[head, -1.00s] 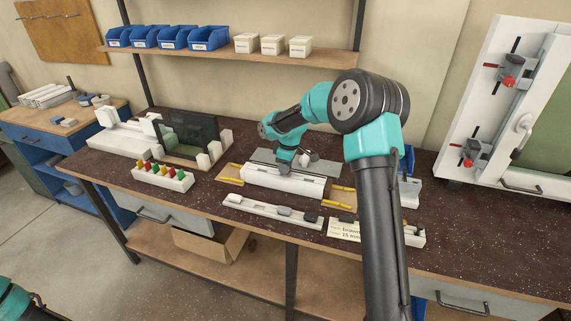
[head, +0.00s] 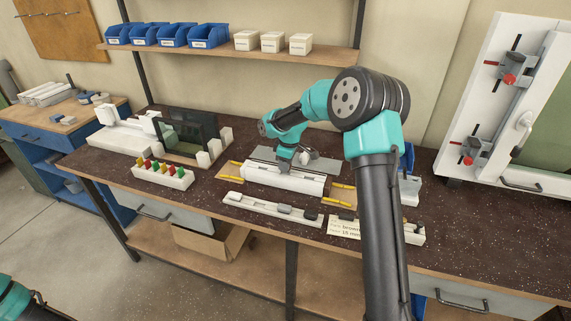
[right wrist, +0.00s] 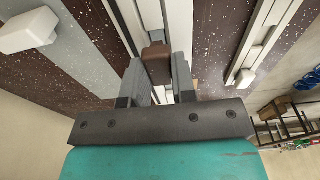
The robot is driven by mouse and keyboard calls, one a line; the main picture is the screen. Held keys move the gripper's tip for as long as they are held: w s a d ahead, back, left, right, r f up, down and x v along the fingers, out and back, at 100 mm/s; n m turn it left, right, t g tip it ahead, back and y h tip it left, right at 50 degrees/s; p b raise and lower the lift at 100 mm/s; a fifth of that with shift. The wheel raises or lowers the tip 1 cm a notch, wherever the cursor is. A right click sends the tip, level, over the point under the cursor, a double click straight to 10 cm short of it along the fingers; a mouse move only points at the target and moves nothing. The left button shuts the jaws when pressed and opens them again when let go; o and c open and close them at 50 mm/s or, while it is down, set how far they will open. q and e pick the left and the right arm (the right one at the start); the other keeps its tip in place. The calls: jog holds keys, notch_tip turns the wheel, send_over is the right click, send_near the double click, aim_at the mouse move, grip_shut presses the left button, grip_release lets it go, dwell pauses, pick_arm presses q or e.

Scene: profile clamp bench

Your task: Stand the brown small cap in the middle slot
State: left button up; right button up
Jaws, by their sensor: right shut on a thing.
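The brown small cap (right wrist: 157,62) is between the two grey fingers of my right gripper (right wrist: 158,84) in the right wrist view. The gripper is shut on it. The cap is over or at the slot of a long white profile (right wrist: 178,22); I cannot tell whether it touches. In the head view my right gripper (head: 285,166) is at the back edge of the white profile block (head: 283,180), and the cap is hidden there. My left gripper is out of view; only a teal part of my left arm shows at the lower left corner.
A white rail with grey and dark pieces (head: 272,209) lies in front of the profile block. A white rack of coloured pieces (head: 162,176) and a dark screen (head: 188,138) stand to the left.

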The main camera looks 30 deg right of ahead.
jog(key=shift+f, duration=0.65)
jog(key=o, duration=1)
jog(key=shift+r, duration=4)
